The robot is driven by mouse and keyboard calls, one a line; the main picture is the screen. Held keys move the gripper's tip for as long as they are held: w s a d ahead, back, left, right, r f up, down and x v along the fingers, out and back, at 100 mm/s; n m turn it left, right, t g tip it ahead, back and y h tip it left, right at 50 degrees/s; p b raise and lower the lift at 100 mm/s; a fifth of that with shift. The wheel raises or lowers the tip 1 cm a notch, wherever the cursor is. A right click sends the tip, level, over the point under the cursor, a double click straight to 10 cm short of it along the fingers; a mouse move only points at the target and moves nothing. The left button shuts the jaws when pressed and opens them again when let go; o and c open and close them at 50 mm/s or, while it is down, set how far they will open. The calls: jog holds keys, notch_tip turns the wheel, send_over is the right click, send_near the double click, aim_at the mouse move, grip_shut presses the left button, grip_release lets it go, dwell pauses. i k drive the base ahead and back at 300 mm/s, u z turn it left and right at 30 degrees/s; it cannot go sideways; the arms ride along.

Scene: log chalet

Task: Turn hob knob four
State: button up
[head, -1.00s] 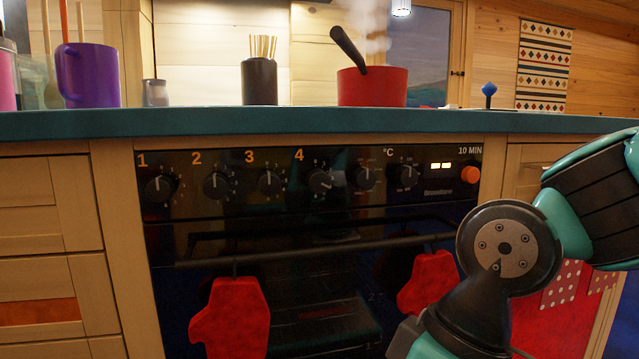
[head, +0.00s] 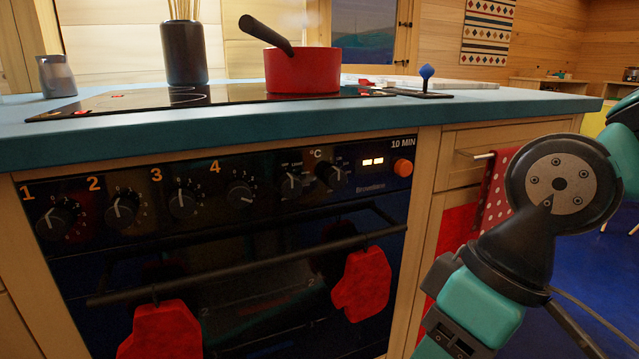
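Hob knob four (head: 240,193) is a black dial under the orange number 4 on the black oven panel (head: 262,165). Its white pointer line points to the lower right. Knob one (head: 54,222), knob two (head: 122,211) and knob three (head: 183,201) are to its left, with their pointers roughly upward. My arm is at the right of the head view, with its lower link running out at the bottom edge. My gripper is not in view, and nothing of mine touches the knob.
Two red oven mitts (head: 362,285) hang from the oven's handle bar (head: 250,262), below the knobs. A red pan (head: 302,72) stands on the hob. An orange button (head: 403,167) is at the panel's right end. A polka-dot towel (head: 497,188) hangs further right. Blue floor shows at right.

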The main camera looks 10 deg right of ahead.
aim_at(238, 193)
jog(key=z, duration=1.9)
jog(key=k, duration=1.1)
jog(key=u, duration=2.85)
